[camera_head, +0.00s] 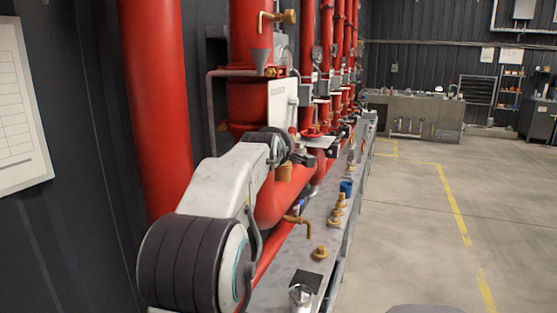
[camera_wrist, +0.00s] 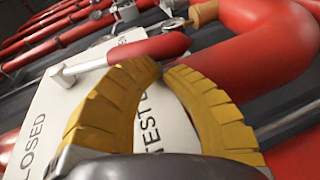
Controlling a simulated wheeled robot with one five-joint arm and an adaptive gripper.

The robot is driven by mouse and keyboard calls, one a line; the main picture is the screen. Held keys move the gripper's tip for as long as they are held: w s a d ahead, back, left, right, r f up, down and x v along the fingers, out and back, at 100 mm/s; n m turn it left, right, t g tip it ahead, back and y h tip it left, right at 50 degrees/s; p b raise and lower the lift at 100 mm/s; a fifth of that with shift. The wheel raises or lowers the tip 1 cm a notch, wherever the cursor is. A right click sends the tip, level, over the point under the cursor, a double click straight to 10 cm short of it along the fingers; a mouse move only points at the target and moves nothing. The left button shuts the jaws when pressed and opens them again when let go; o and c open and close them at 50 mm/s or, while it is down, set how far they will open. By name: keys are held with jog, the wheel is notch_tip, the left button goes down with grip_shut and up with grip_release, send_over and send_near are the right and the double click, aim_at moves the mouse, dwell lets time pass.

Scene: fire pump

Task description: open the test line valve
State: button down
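In the wrist view a red lever handle (camera_wrist: 150,48) on a metal stem lies across a white sign plate (camera_wrist: 65,110). The plate reads "CLOSED" and, partly covered, "TEST". My gripper (camera_wrist: 163,69) has two yellow ridged fingers bowed over the plate. Their tips nearly meet at the near edge of the red handle, with a thin gap between them. I see no part of the handle clasped between the fingers, and cannot tell whether the tips touch it. In the head view my gripper (camera_head: 300,158) is small and dark beside the red pipes, and its fingers are not clear.
Thick red pipes (camera_head: 155,100) stand along the dark left wall. A grey bench (camera_head: 275,285) with brass fittings (camera_head: 320,253) and a brass tap (camera_head: 298,220) runs below my arm. The concrete floor to the right is open. A red pipe bend (camera_wrist: 265,45) is close to the fingers.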

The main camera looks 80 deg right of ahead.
jog(key=shift+s+f+x, duration=0.1)
jog(key=shift+f+x, duration=0.05)
jog(key=shift+x, duration=0.6)
jog(key=shift+s+f+x, duration=0.1)
jog(key=shift+s+x, duration=0.05)
jog(key=shift+x, duration=0.6)
jog(key=shift+b, duration=0.3)
